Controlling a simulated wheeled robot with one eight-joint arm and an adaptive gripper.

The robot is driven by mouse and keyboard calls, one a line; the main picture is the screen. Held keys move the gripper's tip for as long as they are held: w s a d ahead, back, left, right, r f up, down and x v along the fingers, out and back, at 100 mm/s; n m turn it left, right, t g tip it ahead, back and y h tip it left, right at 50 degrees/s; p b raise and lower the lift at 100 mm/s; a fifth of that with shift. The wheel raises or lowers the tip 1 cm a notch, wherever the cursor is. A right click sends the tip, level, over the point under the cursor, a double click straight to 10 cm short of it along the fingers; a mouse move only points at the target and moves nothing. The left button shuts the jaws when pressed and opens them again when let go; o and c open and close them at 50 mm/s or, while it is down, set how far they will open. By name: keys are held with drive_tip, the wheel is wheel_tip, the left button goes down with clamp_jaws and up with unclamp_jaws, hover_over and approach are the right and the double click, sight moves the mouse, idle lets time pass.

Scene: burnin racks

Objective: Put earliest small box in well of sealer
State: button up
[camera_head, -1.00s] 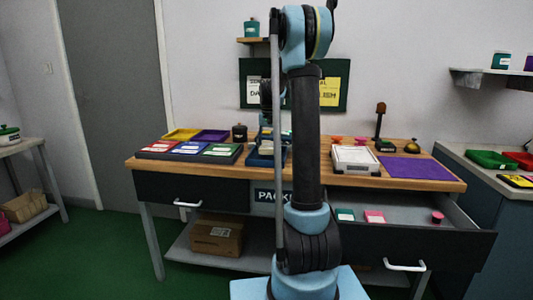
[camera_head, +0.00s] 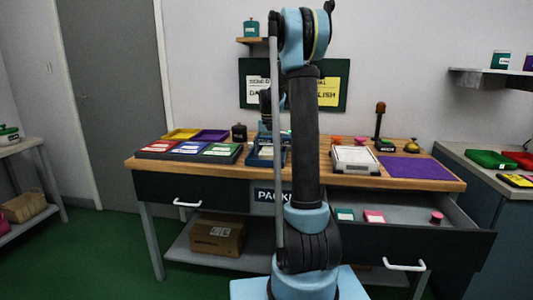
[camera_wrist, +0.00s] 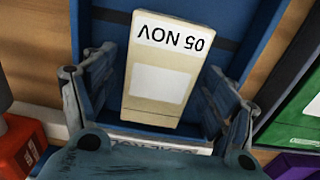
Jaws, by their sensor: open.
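A cream small box (camera_wrist: 168,75) labelled 05 NOV, its print upside down in the wrist view, sits inside a blue-walled tray (camera_wrist: 245,45). My gripper (camera_wrist: 160,95) is open, with one finger on each side of the box. I cannot tell whether the fingers touch it. A white label with dark print is partly hidden below the box. In the head view the blue tray (camera_head: 253,161) stands mid-bench, largely behind my arm. A flat white-topped device (camera_head: 357,158) stands right of my arm; I cannot tell whether it is the sealer.
Red, blue and green panels (camera_head: 190,149) lie left on the bench (camera_head: 140,164), with yellow (camera_head: 181,134) and purple (camera_head: 211,135) trays behind. A purple mat (camera_head: 418,168) lies at right. An open drawer (camera_head: 440,243) juts out below, holding teal and pink items.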

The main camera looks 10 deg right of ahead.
sight(268, 150)
wheel_tip(268, 150, up, 12)
drive_tip(key=s, duration=1.2)
drive_tip(key=s+f+n, duration=0.1)
drive_tip(key=s+f, duration=0.5)
drive_tip(key=s, duration=0.4)
drive_tip(key=s+f+n+t, duration=0.1)
drive_tip(key=s+f, duration=0.6)
drive_tip(key=s, duration=0.4)
drive_tip(key=s+f+n+t, duration=0.1)
drive_tip(key=s+f, duration=0.5)
drive_tip(key=s, duration=0.5)
drive_tip(key=shift+a+f+n, duration=0.25)
drive_tip(key=shift+f+n, duration=0.05)
drive_tip(key=shift+n, duration=0.1)
drive_tip(key=shift+s, duration=0.1)
